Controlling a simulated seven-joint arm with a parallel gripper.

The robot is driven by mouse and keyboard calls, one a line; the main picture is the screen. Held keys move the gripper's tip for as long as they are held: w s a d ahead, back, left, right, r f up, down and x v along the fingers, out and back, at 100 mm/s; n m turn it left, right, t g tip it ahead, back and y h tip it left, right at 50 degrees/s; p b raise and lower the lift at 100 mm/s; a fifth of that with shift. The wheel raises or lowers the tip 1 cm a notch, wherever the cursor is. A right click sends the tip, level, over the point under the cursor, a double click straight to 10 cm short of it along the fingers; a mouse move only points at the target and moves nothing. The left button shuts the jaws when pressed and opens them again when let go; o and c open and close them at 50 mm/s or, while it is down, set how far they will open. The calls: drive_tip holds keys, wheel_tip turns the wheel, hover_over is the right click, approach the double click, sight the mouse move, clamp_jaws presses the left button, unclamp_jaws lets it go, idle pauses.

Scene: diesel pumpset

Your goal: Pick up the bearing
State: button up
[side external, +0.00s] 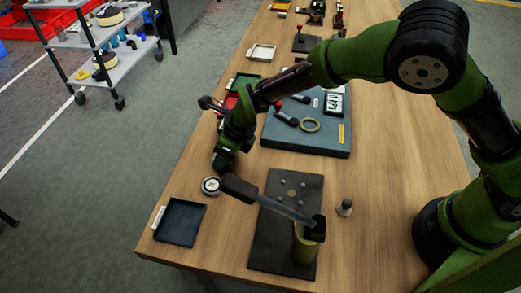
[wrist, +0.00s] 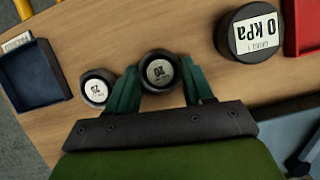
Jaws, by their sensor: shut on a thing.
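My gripper (side external: 222,162) points down near the left edge of the wooden table. In the wrist view, its two green fingers (wrist: 160,68) are shut on a round dark piece with a pale face that seems marked 20 (wrist: 160,73). A similar round piece, seemingly marked 25 (wrist: 97,90), stands just left of the fingers. A round piece with a pale face (side external: 210,186) also shows beside the gripper in the side view. I cannot tell from the markings which piece is the bearing. In the side view the held piece is largely hidden by the gripper.
A dark tray (side external: 180,221) lies near the front left table corner. A 0 kPa gauge (wrist: 252,32) stands near a red tray (wrist: 302,25).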

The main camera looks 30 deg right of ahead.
drive_tip(key=shift+r, duration=0.15)
